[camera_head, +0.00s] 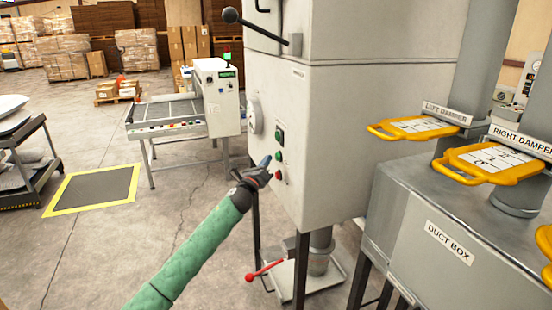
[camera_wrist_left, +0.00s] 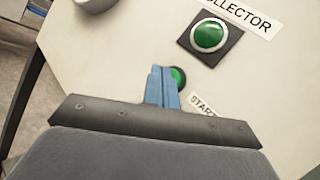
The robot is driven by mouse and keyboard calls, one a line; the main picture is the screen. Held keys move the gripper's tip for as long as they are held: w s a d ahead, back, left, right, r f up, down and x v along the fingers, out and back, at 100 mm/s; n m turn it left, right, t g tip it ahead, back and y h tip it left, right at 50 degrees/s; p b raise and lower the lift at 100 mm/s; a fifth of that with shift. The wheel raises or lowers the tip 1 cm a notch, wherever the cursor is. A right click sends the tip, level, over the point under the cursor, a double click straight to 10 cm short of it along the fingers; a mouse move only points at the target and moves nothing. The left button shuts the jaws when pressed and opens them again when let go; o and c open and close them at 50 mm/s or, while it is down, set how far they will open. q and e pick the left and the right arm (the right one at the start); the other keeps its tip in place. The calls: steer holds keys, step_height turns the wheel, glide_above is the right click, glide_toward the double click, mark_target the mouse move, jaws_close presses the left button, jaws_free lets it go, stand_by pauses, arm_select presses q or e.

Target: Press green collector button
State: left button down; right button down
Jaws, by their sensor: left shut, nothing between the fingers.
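The collector cabinet (camera_head: 325,135) is a pale metal box with a small control panel on its left face. In the wrist view a large round green light or button (camera_wrist_left: 208,35) on a black square sits under the COLLECTOR label (camera_wrist_left: 240,15); it also shows in the head view (camera_head: 280,137). Below it is a smaller green button (camera_wrist_left: 179,77) beside a START label (camera_wrist_left: 203,104), partly hidden by my fingers. My left gripper (camera_head: 266,161) is shut and empty, its blue fingertips (camera_wrist_left: 160,77) overlapping that button's left side. I cannot tell whether they touch it. My right gripper is not in view.
A red button (camera_head: 279,175) sits just below the green ones. A black-knobbed lever (camera_head: 230,15) juts out above. A red-handled lever (camera_head: 262,271) is low by the cabinet legs. Yellow damper handles (camera_head: 412,127) and the duct box (camera_head: 420,215) stand to the right.

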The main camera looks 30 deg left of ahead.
arm_select(q)
steer(key=shift+w+d, duration=0.3)
steer(key=shift+w, duration=0.1)
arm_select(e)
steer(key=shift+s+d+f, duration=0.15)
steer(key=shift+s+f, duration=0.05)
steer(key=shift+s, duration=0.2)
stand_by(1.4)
